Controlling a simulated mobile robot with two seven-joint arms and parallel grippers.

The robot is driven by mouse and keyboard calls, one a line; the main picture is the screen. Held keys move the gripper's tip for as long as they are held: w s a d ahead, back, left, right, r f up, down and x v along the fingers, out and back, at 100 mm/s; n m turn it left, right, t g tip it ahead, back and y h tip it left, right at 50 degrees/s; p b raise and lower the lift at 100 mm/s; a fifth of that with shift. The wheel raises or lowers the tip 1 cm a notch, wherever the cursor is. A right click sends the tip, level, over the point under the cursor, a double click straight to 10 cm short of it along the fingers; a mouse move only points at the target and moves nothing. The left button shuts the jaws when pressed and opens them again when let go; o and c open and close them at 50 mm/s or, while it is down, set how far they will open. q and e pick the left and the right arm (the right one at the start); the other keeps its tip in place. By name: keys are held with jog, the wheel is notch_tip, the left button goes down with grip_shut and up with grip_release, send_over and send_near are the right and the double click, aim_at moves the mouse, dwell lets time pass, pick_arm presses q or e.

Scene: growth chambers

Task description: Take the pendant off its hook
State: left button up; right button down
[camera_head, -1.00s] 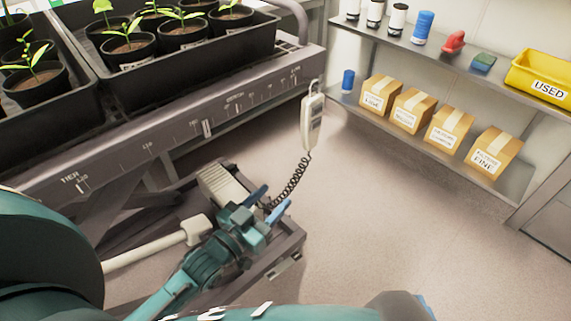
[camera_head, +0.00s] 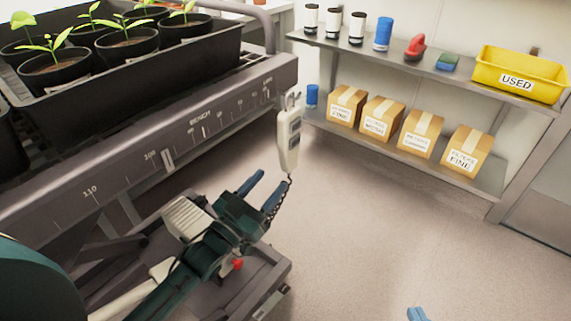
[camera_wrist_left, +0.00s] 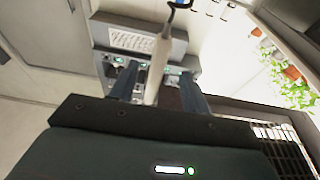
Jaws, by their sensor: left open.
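The pendant (camera_head: 289,140) is a pale handheld control with a dark display. It hangs upright from a small hook (camera_head: 293,98) at the end of the bench rail, with a dark coiled cable below it. My left gripper (camera_head: 263,187) is open, its blue fingers just below and left of the pendant in the head view. In the left wrist view the pendant (camera_wrist_left: 158,68) appears lined up between the two fingers of the gripper (camera_wrist_left: 158,85); I cannot tell how deep it sits. A blue tip of my right gripper (camera_head: 417,314) shows at the bottom edge; its jaws are mostly out of frame.
The bench rail (camera_head: 190,135) with its printed scale runs left of the pendant, under black trays of potted seedlings. A lower shelf (camera_head: 400,155) holds several cardboard boxes. A yellow bin (camera_head: 520,75) stands on the upper shelf. The floor right of the pendant is clear.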

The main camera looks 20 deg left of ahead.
aim_at(283, 166)
pick_arm(q)
jog(key=x, duration=0.6)
jog(key=shift+w+b, duration=0.15)
jog(key=shift+b, duration=0.15)
jog(key=shift+x, duration=1.05)
jog(key=c, duration=1)
jog(key=shift+r, duration=0.1)
jog(key=shift+r+p, duration=1)
jog(key=shift+p, duration=0.05)
